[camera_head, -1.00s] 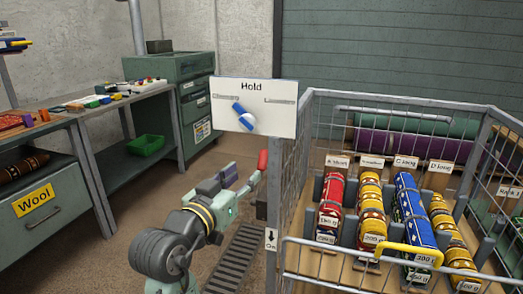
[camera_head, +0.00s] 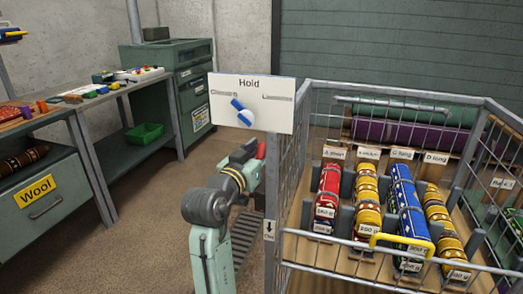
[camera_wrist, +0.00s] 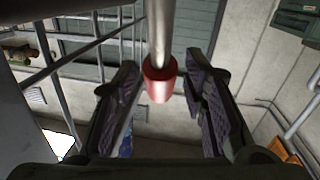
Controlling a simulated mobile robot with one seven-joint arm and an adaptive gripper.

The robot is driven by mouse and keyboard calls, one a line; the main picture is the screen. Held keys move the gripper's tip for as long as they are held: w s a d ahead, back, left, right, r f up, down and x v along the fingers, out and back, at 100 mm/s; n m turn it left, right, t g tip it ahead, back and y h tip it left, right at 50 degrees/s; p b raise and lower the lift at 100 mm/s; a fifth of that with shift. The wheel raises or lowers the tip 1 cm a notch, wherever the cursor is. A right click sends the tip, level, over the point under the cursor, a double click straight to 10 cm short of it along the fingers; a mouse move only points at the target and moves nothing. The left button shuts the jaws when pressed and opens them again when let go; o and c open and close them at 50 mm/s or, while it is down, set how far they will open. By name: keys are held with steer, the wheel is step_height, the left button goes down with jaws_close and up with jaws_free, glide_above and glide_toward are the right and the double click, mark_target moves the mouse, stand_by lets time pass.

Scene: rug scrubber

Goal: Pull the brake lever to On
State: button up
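The brake lever, a metal rod with a red grip (camera_head: 261,150), stands beside the left post of the wire cage. Its lower part is hidden behind my arm in the head view. In the wrist view the red grip (camera_wrist: 160,84) hangs in the gap between my fingers, with clear space on both sides. My gripper (camera_wrist: 161,105) is open around the grip's end and holds nothing. In the head view my gripper (camera_head: 246,153) is right at the lever, partly hidden by my wrist. A label with a down arrow (camera_head: 269,230) is on the post; its word is too small to read.
The wire cage (camera_head: 385,253) with labelled rug rolls stands close on the right. A white "Hold" sign (camera_head: 251,103) with a blue-and-white dial (camera_head: 243,113) is above the lever. A workbench (camera_head: 90,105) is at left. Floor between is open, with a grate (camera_head: 243,243).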

steer(key=shift+c, duration=0.5)
jaws_close()
stand_by(0.3)
